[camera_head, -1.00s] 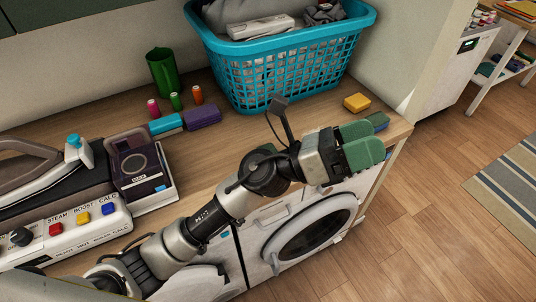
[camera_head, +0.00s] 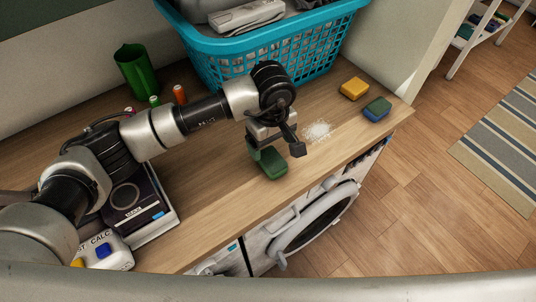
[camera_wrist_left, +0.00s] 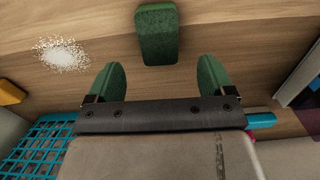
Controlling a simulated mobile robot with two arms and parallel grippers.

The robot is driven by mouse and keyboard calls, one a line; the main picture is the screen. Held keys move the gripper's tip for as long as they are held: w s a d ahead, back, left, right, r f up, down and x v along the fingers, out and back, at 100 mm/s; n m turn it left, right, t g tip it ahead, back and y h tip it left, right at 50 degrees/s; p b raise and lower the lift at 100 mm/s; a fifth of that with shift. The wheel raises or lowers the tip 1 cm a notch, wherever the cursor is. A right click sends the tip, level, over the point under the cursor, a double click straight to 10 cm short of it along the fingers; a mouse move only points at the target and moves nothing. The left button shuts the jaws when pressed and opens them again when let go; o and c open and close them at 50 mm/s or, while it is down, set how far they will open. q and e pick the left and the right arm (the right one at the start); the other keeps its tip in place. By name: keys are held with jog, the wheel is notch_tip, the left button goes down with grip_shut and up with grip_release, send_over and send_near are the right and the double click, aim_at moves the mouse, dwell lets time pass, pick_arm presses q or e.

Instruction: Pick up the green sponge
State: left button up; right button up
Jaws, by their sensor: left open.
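The green sponge (camera_head: 273,166) lies on the wooden counter near its front edge. In the left wrist view the sponge (camera_wrist_left: 157,35) is at the top centre, beyond the fingertips and lined up with the gap between them. My left gripper (camera_head: 260,150) points down over the counter just behind the sponge, and one green finger shows in the head view. In the left wrist view my left gripper (camera_wrist_left: 158,72) is open, with two green fingers wide apart and nothing between them. My right gripper is not in view.
White powder (camera_head: 318,131), a yellow sponge (camera_head: 354,89) and a blue sponge (camera_head: 376,109) lie to the right. A turquoise laundry basket (camera_head: 290,60) stands behind. A green cup (camera_head: 136,71) is at the back left. The counter's front edge is close to the green sponge.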

aim_at(272, 159)
pick_arm(q)
jog(key=shift+s+d+f, duration=0.35)
jog(key=shift+s+f, duration=0.1)
jog(key=shift+f, duration=0.25)
jog(key=shift+w+f+p, duration=0.1)
jog(key=shift+f+p, duration=0.2)
jog(key=shift+p, duration=0.05)
jog(key=f, duration=0.1)
jog(key=f+p, duration=0.2)
jog(key=shift+w+a+f, duration=0.2)
jog(key=shift+w+f, duration=0.05)
jog(key=shift+f, duration=0.15)
jog(key=shift+s+f, duration=0.1)
jog(key=shift+f, duration=0.5)
jog(key=c, duration=0.7)
jog(key=shift+c, duration=1.5)
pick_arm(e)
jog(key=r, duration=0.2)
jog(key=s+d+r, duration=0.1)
